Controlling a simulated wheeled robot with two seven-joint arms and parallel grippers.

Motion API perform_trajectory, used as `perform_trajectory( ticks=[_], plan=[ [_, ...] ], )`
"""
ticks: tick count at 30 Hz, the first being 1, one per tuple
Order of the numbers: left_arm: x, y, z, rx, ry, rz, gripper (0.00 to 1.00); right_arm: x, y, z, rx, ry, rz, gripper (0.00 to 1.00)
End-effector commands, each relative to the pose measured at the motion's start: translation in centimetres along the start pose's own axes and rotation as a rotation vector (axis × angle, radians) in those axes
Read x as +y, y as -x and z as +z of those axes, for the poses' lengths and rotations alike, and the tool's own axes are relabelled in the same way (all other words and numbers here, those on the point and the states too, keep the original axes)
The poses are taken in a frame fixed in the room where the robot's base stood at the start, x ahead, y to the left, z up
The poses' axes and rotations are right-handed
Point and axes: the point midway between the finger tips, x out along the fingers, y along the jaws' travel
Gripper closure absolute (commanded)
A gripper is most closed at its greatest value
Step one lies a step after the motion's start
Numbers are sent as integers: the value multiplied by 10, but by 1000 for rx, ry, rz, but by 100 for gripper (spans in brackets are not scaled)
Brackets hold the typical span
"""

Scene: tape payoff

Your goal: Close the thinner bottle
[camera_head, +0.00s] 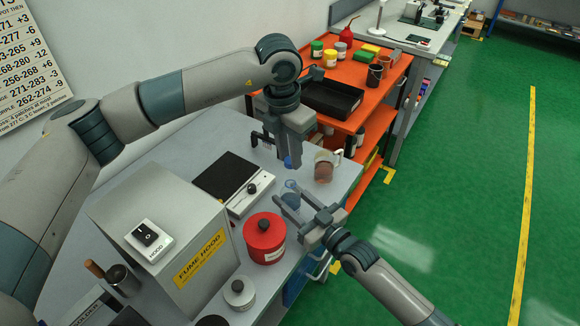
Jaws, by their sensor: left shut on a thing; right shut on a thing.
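The thinner bottle (290,199) is a small, clear, bluish bottle near the right edge of the grey bench. My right gripper (292,204) is shut on it from the front right, and its fingers hide part of the bottle. My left gripper (289,157) points down above the bottle and is shut on a small blue cap (288,163). The cap is over the bottle with a visible gap between them. The bottle's mouth is too small to make out clearly.
A glass jar with reddish-brown contents (324,168) stands close to the right. A red can (264,240) stands in front, beside the fume hood box (165,250). A device with a black plate (226,176) lies left. An orange cart (372,100) stands behind.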

Motion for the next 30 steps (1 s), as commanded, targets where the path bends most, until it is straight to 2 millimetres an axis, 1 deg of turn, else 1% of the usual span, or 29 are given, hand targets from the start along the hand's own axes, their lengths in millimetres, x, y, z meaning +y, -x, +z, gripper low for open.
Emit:
perform_trajectory(
  ticks=[4,6,9,30],
  plan=[
    [0,-19,-2,1,1,-2,99,0,0,0,0,0,0,99],
    [0,-26,-3,1,1,0,99,0,0,0,0,0,0,99],
    [0,-30,-3,-1,0,0,99,0,0,0,0,0,0,99],
    [0,-32,-4,-1,0,0,99,0,0,0,0,0,0,99]
  ],
)
